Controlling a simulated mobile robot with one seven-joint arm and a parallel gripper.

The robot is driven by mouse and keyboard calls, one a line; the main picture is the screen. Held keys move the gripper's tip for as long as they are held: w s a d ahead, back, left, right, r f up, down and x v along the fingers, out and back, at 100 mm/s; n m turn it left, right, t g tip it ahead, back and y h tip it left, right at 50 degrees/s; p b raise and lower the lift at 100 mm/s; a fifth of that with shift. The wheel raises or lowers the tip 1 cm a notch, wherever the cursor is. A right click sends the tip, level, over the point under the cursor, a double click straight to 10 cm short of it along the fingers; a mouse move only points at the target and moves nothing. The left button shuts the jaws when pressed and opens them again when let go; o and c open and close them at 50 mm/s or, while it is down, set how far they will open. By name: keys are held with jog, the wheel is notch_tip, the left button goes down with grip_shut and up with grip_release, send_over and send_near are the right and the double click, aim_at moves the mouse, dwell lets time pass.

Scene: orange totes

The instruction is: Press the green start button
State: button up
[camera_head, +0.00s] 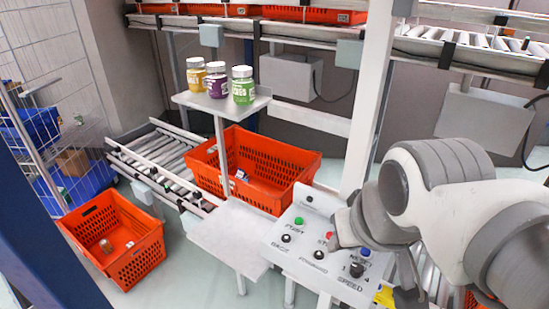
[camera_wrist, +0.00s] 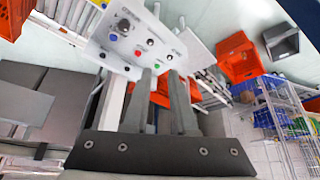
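The control panel (camera_head: 312,256) is a pale tilted board with labelled buttons and black knobs. Its green start button (camera_head: 298,221) is at the panel's upper left in the head view. Contact with the panel cannot be told.
An orange tote (camera_head: 262,181) sits on the roller conveyor behind the panel. Another tote (camera_head: 120,240) stands on the floor at left. Several jars (camera_head: 217,80) stand on a small shelf on a post. A white upright post (camera_head: 370,100) rises behind the panel.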

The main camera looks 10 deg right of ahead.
grip_shut()
dwell(1.3)
